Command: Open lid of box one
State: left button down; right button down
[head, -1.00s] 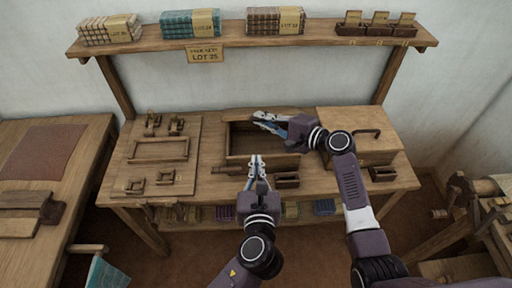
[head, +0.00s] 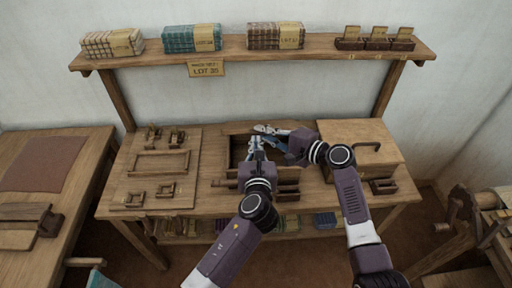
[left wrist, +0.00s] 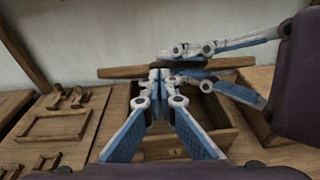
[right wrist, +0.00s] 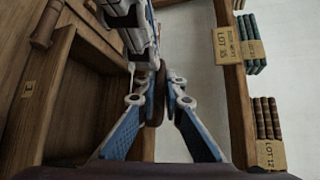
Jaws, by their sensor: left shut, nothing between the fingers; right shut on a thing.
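Box one (left wrist: 178,152), a wooden box with a number 1 on its front, stands mid-table with its dark inside showing. Its lid (left wrist: 120,72) is a wooden board seen nearly edge-on above the back of the box; it also shows in the head view (head: 236,129). My right gripper (head: 262,129) is shut on a dark brown part of the lid (right wrist: 157,100); I cannot tell whether this is handle or edge. My left gripper (left wrist: 160,74) is shut and empty over the box, its tips close to the lid; I cannot tell if they touch.
A second wooden box (head: 345,132) with a dark handle stands shut at the right. A wooden board with small fittings (head: 158,165) lies at the left. Small trays sit at the front.

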jog(key=shift+a, duration=0.1)
pick_arm(q)
jog(key=shift+w+r+g, duration=0.4)
jog(key=shift+w+r, duration=0.1)
jog(key=shift+r, duration=0.3)
jog(key=shift+a, duration=0.1)
pick_arm(e)
jog(key=c, duration=2)
grip_release()
jog(key=shift+c, duration=0.2)
